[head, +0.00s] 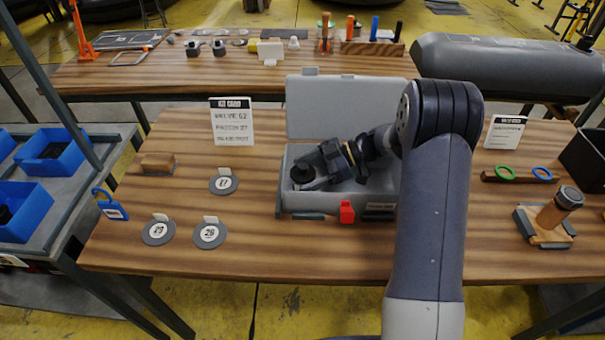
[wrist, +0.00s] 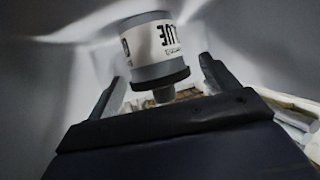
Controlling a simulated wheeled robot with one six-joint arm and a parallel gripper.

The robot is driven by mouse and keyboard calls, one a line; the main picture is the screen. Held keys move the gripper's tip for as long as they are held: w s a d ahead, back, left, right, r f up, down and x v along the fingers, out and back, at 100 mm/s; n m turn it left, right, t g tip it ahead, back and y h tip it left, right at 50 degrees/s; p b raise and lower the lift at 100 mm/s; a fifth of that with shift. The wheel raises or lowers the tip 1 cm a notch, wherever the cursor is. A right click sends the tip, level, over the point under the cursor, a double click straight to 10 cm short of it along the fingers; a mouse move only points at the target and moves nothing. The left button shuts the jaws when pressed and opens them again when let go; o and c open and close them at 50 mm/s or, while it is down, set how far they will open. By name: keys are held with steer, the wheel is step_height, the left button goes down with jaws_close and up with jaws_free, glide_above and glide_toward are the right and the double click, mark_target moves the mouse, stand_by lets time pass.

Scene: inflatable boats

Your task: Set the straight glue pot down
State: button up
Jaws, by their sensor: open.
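The glue pot (wrist: 153,48) shows in the wrist view as a white-and-grey cylinder with dark lettering, a dark band and a narrower grey end. My gripper (wrist: 163,82) is open, with one finger on each side of the pot; I cannot tell whether either finger touches it. In the head view my gripper (head: 306,178) reaches down into the open grey case (head: 300,207) on the wooden table. A dark round top, probably the pot's, shows between the fingers; the rest is hidden by the case and gripper.
The case lid (head: 330,108) stands up behind. Several grey discs (head: 209,235), a wooden block (head: 158,163) and a blue padlock (head: 109,204) lie left. A printed sign (head: 232,121) stands behind them.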

steer(key=v, duration=0.6)
